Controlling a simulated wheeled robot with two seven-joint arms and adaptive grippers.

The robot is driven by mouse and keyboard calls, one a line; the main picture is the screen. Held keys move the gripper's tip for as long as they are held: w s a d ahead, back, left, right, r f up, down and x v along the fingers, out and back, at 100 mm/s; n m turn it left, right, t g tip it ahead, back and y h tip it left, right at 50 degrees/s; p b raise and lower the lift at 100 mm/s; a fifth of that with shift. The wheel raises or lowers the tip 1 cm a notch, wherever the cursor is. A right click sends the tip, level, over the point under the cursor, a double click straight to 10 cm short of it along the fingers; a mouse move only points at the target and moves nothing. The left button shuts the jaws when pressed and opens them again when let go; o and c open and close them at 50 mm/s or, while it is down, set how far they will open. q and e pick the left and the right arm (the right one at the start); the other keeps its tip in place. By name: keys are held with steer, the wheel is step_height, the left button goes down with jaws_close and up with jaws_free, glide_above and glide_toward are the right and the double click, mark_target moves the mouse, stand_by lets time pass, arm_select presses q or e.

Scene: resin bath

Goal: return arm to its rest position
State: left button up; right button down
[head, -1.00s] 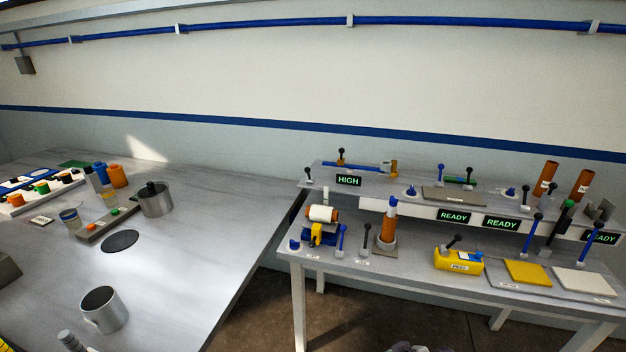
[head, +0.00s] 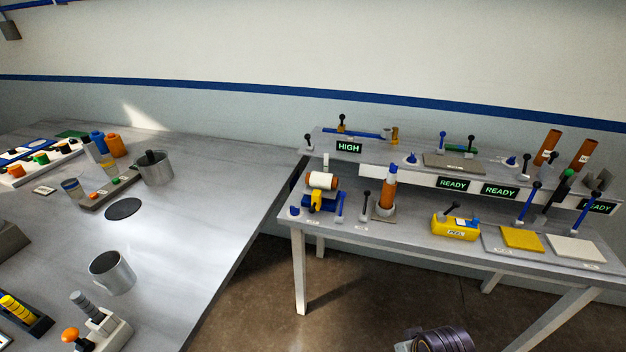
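Neither of my grippers shows in the head view, so their poses and what they hold cannot be seen. A dark ribbed rounded form (head: 444,341) with a grey piece at its left cuts into the bottom edge, below the right-hand bench. I cannot tell whether it is part of my arm.
The left table (head: 190,220) carries a grey mug (head: 112,272), a metal pot (head: 155,168), bottles and a lever block (head: 98,325). The right bench (head: 400,238) carries an orange-and-blue bottle (head: 388,190), a yellow box (head: 455,228) and several levers. Floor shows between them.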

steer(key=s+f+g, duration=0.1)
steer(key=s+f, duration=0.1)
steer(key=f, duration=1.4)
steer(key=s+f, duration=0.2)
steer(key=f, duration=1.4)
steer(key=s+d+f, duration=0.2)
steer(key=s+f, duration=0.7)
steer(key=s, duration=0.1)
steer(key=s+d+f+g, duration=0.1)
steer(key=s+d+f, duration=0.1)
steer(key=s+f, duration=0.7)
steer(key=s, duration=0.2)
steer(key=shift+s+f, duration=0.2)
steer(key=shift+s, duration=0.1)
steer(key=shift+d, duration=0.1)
